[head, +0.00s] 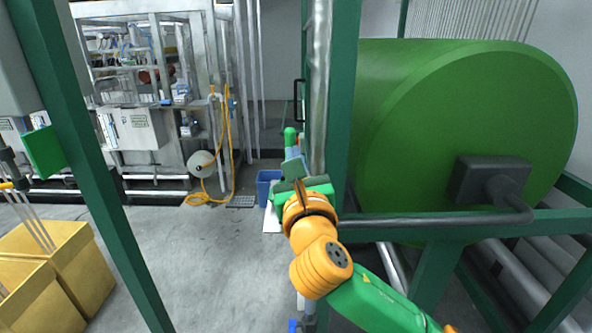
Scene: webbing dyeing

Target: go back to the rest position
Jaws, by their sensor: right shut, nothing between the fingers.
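My right arm comes in from the lower right, with green links and orange joints. My right gripper (295,168) is at the middle of the view, beside the green upright post, pointing away from me. It is shut and I see nothing held in it. Its fingertips are small and partly hidden by its own body. My left gripper is not in view.
A large green drum (455,140) in a green frame stands close on the right. A green post (335,110) rises beside my gripper. A blue bin (268,186) is behind it. Yellow boxes (75,262) stand lower left. Grey floor (205,265) between is open.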

